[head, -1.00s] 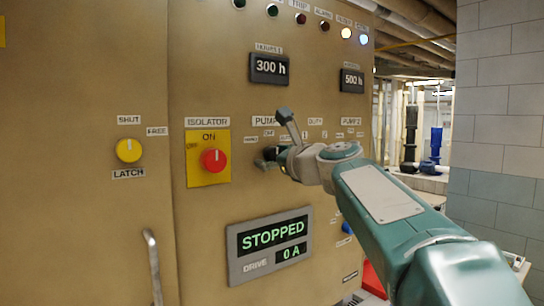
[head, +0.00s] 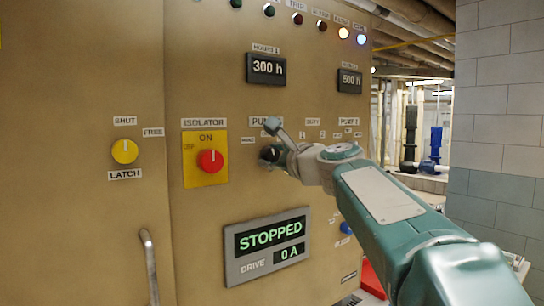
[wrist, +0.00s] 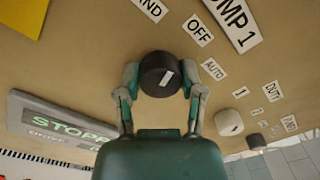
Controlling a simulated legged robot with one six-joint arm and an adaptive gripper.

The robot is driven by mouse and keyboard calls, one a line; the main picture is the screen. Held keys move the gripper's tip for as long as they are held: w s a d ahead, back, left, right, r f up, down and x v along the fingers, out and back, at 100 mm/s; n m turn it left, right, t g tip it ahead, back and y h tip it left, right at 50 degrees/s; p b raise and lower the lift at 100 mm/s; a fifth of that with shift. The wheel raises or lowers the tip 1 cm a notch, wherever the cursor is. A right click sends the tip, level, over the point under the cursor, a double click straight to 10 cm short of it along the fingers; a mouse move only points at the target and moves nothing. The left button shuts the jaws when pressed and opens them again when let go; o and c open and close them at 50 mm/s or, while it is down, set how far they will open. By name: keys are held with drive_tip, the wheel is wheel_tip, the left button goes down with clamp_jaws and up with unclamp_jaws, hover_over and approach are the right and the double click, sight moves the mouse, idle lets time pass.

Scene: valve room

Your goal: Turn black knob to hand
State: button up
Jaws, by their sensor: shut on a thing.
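The black knob (wrist: 158,76) sits on the tan panel under the PUMP 1 label, between my fingers in the wrist view. A white mark on its face slants up and right, roughly towards OFF (wrist: 197,30). The HAND label (wrist: 150,8), partly cut off, is further left and AUTO (wrist: 213,68) is to the right. My gripper (wrist: 159,75) is shut on the black knob, one finger on each side. In the head view the knob (head: 269,153) is partly hidden by my gripper (head: 281,152).
A pale knob (wrist: 229,122) and another dark knob (wrist: 256,141) stand to the right in the wrist view. The red isolator knob (head: 210,161) is on a yellow plate at left. The drive display (head: 267,246) below reads STOPPED, 0 A. A door handle (head: 150,266) sticks out at lower left.

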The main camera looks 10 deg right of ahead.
drive_tip(key=n, duration=0.4)
drive_tip(key=shift+w+f+n, duration=0.1)
drive_tip(key=shift+f+n, duration=0.3)
idle(0.4)
drive_tip(key=o, duration=1.2)
drive_tip(key=shift+c, duration=0.2)
drive_tip(key=shift+r, duration=0.1)
drive_tip(key=shift+r, duration=0.1)
